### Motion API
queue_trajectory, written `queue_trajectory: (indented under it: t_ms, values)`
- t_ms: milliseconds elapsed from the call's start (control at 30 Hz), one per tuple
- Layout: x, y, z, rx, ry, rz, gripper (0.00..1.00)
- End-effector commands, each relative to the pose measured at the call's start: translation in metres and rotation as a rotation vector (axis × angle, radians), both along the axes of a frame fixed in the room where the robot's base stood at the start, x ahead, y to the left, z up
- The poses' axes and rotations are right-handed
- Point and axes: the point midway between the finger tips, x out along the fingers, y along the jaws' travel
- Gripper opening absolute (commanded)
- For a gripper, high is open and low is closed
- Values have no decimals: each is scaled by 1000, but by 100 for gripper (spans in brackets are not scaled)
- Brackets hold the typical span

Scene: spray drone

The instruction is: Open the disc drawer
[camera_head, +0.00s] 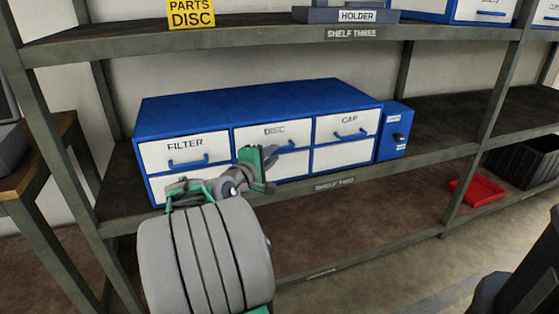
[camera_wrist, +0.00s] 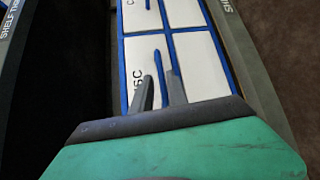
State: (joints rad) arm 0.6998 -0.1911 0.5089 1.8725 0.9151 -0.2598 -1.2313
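The disc drawer (camera_head: 257,140) has a white front marked DISC in the top row of a blue cabinet (camera_head: 255,106) on the middle shelf. It looks shut, flush with the drawers beside it. Its blue handle (camera_head: 290,148) shows partly behind my gripper in the head view. In the wrist view, the handle (camera_wrist: 161,72) runs between the two grey fingers. My gripper (camera_wrist: 159,77) is open, with a gap between its fingertips on either side of the handle. I cannot tell whether either finger touches the handle. My gripper (camera_head: 277,163) also shows at the drawer front in the head view.
The filter drawer (camera_head: 186,152) is to the left and the cap drawer (camera_head: 347,127) to the right, both shut. A small blue box (camera_head: 396,122) stands at the cabinet's right. Shelf three (camera_head: 270,39) is above. A red tray (camera_head: 476,191) lies low at the right.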

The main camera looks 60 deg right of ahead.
Motion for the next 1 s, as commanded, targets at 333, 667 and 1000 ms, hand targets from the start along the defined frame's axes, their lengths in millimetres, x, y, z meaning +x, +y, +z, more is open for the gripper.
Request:
queue_trajectory:
  t_ms: [333, 667, 1000]
  values:
    - [-1, -54, -9, 4, -3, 0, 19]
    - [0, -56, -8, 4, -3, 2, 13]
    - [0, -56, -9, 5, -3, 2, 0]
